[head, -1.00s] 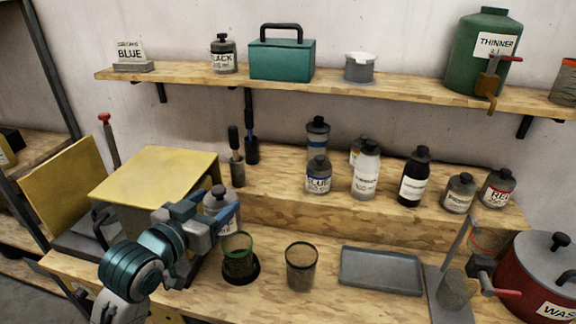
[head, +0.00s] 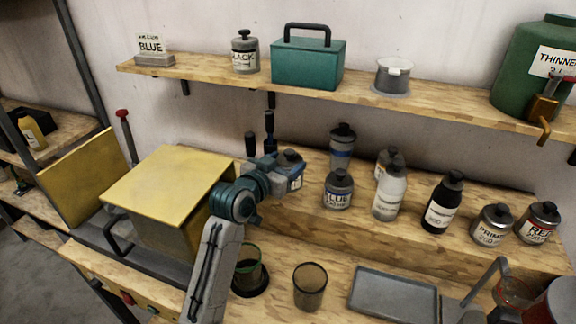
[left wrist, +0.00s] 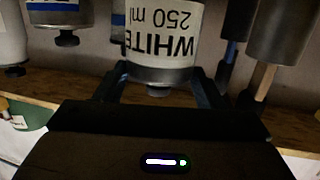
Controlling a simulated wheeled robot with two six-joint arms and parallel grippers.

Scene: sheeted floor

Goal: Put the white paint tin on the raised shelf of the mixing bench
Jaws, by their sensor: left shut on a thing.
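The white paint tin (head: 289,164) is a small grey-lidded container. Its label reads WHITE 250 ml, upside down in the left wrist view (left wrist: 160,45). My left gripper (head: 282,174) is shut on the tin, with one finger on each side of it in the left wrist view. The tin is upright over the left part of the raised shelf (head: 312,192) of the mixing bench. I cannot tell whether its base touches the shelf. My right gripper is not in view.
Dark-handled brushes (head: 269,130) are close behind the held tin. A yellow-topped box (head: 165,180) is at left. A mesh cup (head: 309,288) and grey tray (head: 394,293) are on the lower bench.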

